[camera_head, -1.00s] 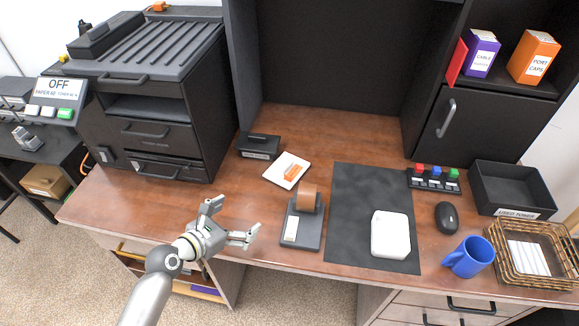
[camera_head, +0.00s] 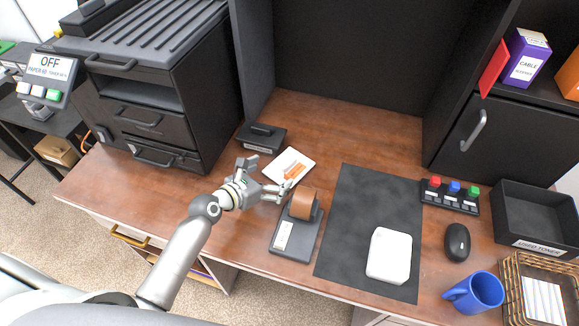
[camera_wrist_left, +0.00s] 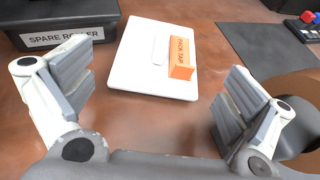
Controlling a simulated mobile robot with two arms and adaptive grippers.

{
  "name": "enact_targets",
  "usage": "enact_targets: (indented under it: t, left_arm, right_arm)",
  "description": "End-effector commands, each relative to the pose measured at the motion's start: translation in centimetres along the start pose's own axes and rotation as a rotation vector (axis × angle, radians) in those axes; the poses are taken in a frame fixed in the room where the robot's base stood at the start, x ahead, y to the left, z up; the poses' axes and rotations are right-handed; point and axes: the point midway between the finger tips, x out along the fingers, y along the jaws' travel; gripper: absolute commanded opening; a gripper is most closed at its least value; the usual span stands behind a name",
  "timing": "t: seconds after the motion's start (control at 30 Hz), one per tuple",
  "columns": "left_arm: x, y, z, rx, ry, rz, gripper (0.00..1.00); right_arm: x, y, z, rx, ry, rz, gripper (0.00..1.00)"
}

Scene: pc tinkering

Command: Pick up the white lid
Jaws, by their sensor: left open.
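A flat white square piece (camera_head: 281,175), lid-like with a small raised strip, lies on the desk. It also shows in the left wrist view (camera_wrist_left: 137,71). A small orange box (camera_wrist_left: 181,58) with a label sits on its right part. My left gripper (camera_head: 267,179) is open and empty, just in front of the white piece. In the left wrist view its two fingers (camera_wrist_left: 158,92) stand apart at either side of the piece's near edge, not touching it. A second white item, a thicker rounded block (camera_head: 389,256), lies on the dark mat. My right gripper is not in view.
A black spare roller box (camera_head: 262,138) stands behind left of the white piece. A tape-dispenser-like stand with a brown roll (camera_head: 303,205) stands close to the right of my left gripper. The dark mat (camera_head: 350,225), blue mug (camera_head: 474,292) and mouse (camera_head: 457,242) lie further right.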

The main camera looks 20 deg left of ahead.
Motion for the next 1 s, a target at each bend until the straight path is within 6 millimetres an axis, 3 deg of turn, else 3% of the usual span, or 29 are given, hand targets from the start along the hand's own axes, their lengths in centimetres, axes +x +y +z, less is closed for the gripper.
enact_targets:
  t: [0.17,0.53,0.87,1.0]
  left_arm:
    - [1.1,0.0,0.1,0.0,-0.001,-0.001,1.0]
    - [5.5,0.0,0.0,0.001,0.0,-0.001,1.0]
    - [6.0,0.0,0.0,0.001,0.0,0.0,1.0]
    - [6.0,0.0,0.0,0.001,0.0,0.0,0.82]
  right_arm:
    - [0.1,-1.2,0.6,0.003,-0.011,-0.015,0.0]
    - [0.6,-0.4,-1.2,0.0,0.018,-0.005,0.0]
    - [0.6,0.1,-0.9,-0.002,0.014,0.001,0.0]
    - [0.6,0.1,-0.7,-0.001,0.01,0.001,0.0]
